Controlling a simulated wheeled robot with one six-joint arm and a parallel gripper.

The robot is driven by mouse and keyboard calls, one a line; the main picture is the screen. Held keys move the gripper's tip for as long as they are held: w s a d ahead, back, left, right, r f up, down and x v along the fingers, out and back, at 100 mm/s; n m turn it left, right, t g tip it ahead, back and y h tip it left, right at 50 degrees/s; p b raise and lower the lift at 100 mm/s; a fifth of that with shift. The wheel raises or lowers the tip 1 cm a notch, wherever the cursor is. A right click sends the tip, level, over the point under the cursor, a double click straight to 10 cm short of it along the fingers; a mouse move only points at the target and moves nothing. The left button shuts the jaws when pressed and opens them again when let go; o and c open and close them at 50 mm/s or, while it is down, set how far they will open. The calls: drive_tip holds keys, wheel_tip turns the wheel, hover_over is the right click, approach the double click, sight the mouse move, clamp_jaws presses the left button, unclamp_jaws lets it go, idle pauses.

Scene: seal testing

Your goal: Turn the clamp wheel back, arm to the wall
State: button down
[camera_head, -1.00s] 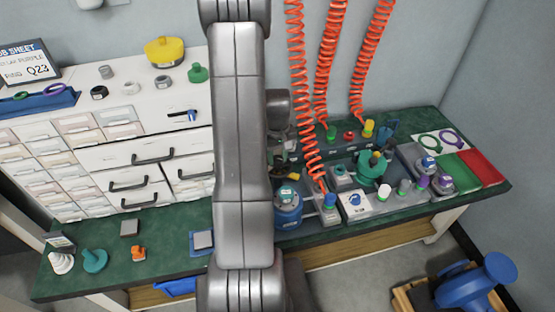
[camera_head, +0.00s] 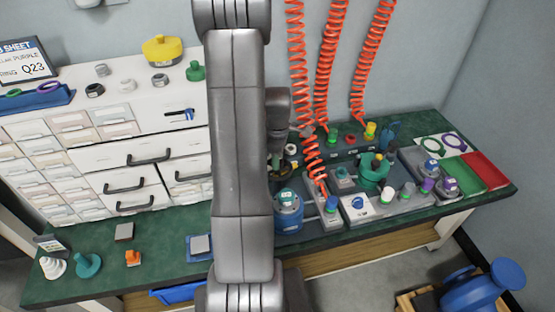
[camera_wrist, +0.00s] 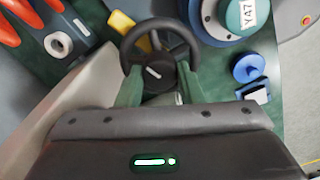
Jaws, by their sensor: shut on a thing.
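The clamp wheel (camera_wrist: 161,82) is a black ring with a dark hub and a short white mark, in the middle of the wrist view. My gripper (camera_wrist: 158,74) has its green fingers on the wheel's left and right sides, and it is shut on the wheel. The white mark lies slanted, down to the right. In the head view my arm hides the wheel mostly or wholly, and the fingers are hard to make out there. The clamp's own arm and the wall beside it cannot be told apart clearly.
A blue cylinder with a teal top (camera_head: 288,208) stands close by; its Y47 label shows in the wrist view (camera_wrist: 248,14). Orange coiled hoses (camera_head: 331,60) hang behind. A green pot (camera_head: 372,172) and several small fittings crowd the bench's right side.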

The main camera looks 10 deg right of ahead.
drive_tip(key=n+b, duration=0.1)
drive_tip(key=n, duration=1.2)
drive_tip(key=shift+w+b, duration=0.1)
drive_tip(key=shift+b, duration=0.3)
idle(0.3)
drive_tip(key=c, duration=1)
unclamp_jaws()
wheel_tip(320, 180, up, 14)
drive_tip(key=shift+p, duration=0.4)
drive_tip(key=shift+f, duration=0.1)
